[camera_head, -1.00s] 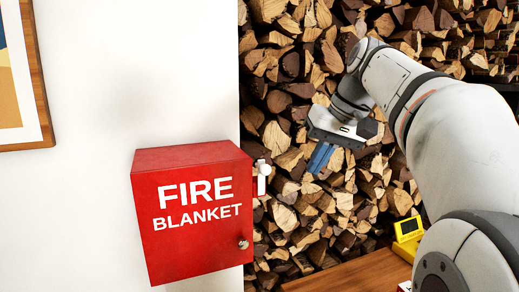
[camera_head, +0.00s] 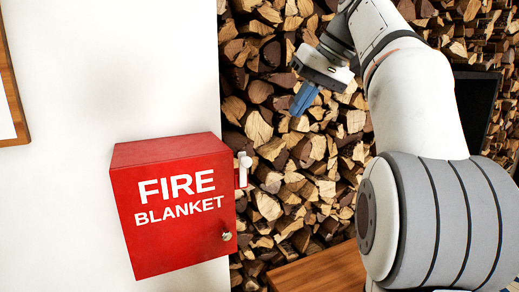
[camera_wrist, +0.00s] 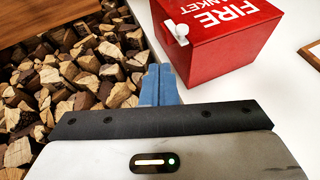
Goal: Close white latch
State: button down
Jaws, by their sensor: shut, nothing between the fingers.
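The white latch (camera_head: 242,168) is on the right side edge of the red fire blanket box (camera_head: 172,205), which is mounted on the white wall. In the wrist view the latch (camera_wrist: 177,31) sticks out from the side of the box (camera_wrist: 222,50). Its exact setting is too small to tell. My gripper (camera_head: 304,97) is up and to the right of the latch, apart from it, in front of the stacked logs. Its blue fingers (camera_wrist: 158,85) are together and empty, and in the wrist view they point towards the box's side.
Stacked firewood (camera_head: 290,160) fills the space right of the wall. A small metal knob (camera_head: 227,236) is on the box's front, low at the right. A wooden surface (camera_head: 320,272) lies below. A picture frame (camera_head: 12,90) hangs at the left. The space between gripper and latch is clear.

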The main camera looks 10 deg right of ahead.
jog(key=s+a+x, duration=0.1)
jog(key=a+x, duration=0.1)
jog(key=x, duration=1)
jog(key=shift+w+a+b, duration=0.15)
jog(key=shift+a+b, duration=0.2)
jog(key=shift+b, duration=0.05)
jog(key=shift+r, duration=0.1)
jog(key=shift+a, duration=0.15)
jog(key=shift+a+r+h, duration=0.1)
jog(key=shift+a+h, duration=0.15)
jog(key=shift+h, duration=0.15)
